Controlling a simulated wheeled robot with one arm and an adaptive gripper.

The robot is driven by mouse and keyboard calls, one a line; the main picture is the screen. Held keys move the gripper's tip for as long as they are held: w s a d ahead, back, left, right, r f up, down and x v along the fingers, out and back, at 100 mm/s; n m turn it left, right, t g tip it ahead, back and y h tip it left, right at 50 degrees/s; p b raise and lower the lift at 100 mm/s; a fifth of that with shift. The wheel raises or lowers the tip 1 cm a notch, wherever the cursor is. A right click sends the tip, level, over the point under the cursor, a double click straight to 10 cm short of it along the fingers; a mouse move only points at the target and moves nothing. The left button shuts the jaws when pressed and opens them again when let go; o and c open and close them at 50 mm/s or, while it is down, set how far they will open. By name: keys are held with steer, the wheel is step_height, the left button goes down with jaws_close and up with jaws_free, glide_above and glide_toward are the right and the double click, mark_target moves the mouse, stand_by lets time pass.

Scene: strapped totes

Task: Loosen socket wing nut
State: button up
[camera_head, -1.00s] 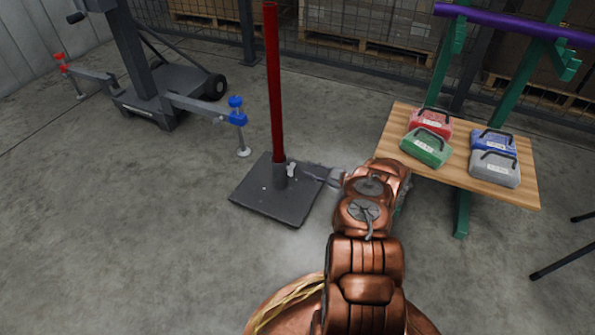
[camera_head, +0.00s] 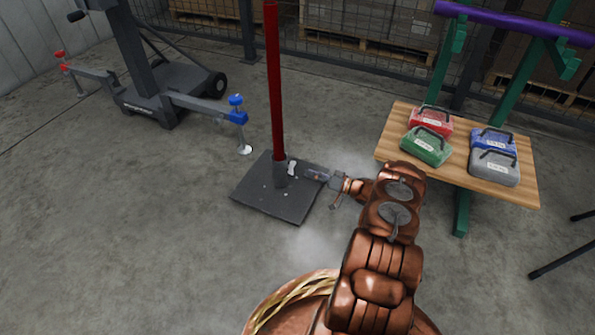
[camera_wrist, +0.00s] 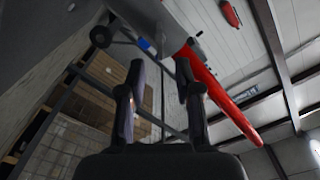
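The wing nut (camera_head: 292,168) is a small pale piece on the right side of the dark socket (camera_head: 280,174). The socket stands on a flat dark base plate (camera_head: 272,203) and holds an upright red pole (camera_head: 275,85). My gripper (camera_head: 312,174) is low over the plate, just right of the wing nut, with a small gap seen from the head. In the wrist view, my gripper's fingers (camera_wrist: 160,72) are spread with nothing between them. The red pole (camera_wrist: 222,98) passes right of the fingers there. I cannot make out the wing nut in that view.
A wooden bench (camera_head: 400,150) on the right carries several strapped cases, including a green one (camera_head: 427,147). A purple bar (camera_head: 510,22) runs on green stands behind it. A grey wheeled lift (camera_head: 170,85) with outriggers stands at the left. The floor between is clear.

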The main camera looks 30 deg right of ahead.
mark_target(291, 167)
steer(key=b+x, duration=0.2)
steer(key=x, duration=0.4)
steer(key=shift+c, duration=0.2)
jaws_close()
steer(key=shift+a, duration=0.1)
